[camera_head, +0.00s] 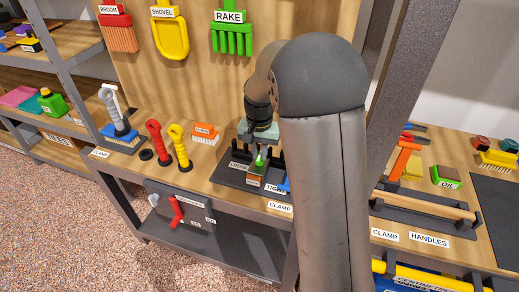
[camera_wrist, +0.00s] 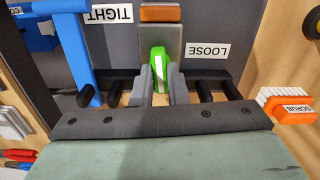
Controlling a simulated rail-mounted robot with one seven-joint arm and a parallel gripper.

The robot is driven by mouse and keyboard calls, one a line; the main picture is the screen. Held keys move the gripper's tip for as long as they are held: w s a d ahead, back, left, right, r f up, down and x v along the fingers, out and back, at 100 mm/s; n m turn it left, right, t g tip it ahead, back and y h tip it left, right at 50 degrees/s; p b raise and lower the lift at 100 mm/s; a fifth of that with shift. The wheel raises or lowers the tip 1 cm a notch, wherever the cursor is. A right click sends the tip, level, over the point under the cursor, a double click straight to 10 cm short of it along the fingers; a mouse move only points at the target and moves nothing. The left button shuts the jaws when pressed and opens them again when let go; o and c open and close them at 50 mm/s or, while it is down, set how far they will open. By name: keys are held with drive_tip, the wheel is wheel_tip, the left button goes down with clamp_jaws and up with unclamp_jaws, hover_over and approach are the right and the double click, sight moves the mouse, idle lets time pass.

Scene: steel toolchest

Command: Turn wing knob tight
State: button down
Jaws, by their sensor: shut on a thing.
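The wing knob is bright green with a pale stripe. It shows in the wrist view (camera_wrist: 158,62) and, small, in the head view (camera_head: 259,160). My gripper (camera_wrist: 161,88) is shut on it, one grey finger on each side. The wing points roughly straight away from my wrist, between the upside-down TIGHT label (camera_wrist: 109,13) on the left and the LOOSE label (camera_wrist: 207,50) on the right. A grey block with an orange-brown piece (camera_wrist: 160,13) lies just beyond the knob. The knob's lower part is hidden by my fingers.
A blue bar (camera_wrist: 82,55) stands close to the left of my gripper in the wrist view. An orange scrub brush (camera_wrist: 288,103) lies to the right. Red (camera_head: 157,140) and yellow (camera_head: 179,145) upright handles stand farther left on the bench. My arm hides much of the bench's middle.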

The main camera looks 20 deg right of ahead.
sight(260, 156)
drive_tip(key=shift+m, duration=0.6)
drive_tip(key=c, duration=1.4)
unclamp_jaws()
drive_tip(key=shift+c, duration=0.2)
wheel_tip(260, 156, up, 17)
drive_tip(key=p, duration=0.2)
drive_tip(key=shift+r, duration=0.2)
